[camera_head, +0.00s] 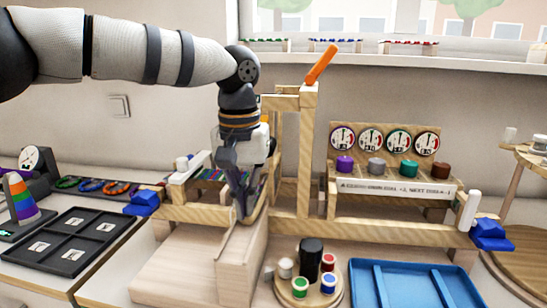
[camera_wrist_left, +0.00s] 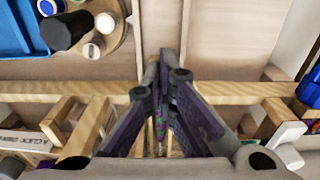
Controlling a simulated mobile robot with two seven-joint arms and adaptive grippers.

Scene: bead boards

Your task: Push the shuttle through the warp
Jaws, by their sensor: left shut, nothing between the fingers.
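My left gripper (camera_head: 241,214) comes down from above with its dark fingers together, at the front beam of the wooden loom frame (camera_head: 305,160). In the left wrist view the closed fingertips (camera_wrist_left: 164,62) reach over the pale beam, with nothing visible between them. Coloured threads (camera_head: 208,174), possibly the warp, show behind the gripper on the left. A curved light wooden piece (camera_head: 262,207) sits right beside the fingers. It may be the shuttle, but I cannot tell, nor whether the fingers touch it. My right gripper is not in view.
Blue clamps (camera_head: 143,203) (camera_head: 490,236) hold the frame ends. An orange-topped post (camera_head: 320,64) rises by the gripper. A round tray with small pots (camera_head: 300,300) and a blue tray (camera_head: 412,290) stand in front. A dark divided tray (camera_head: 72,244) lies left.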

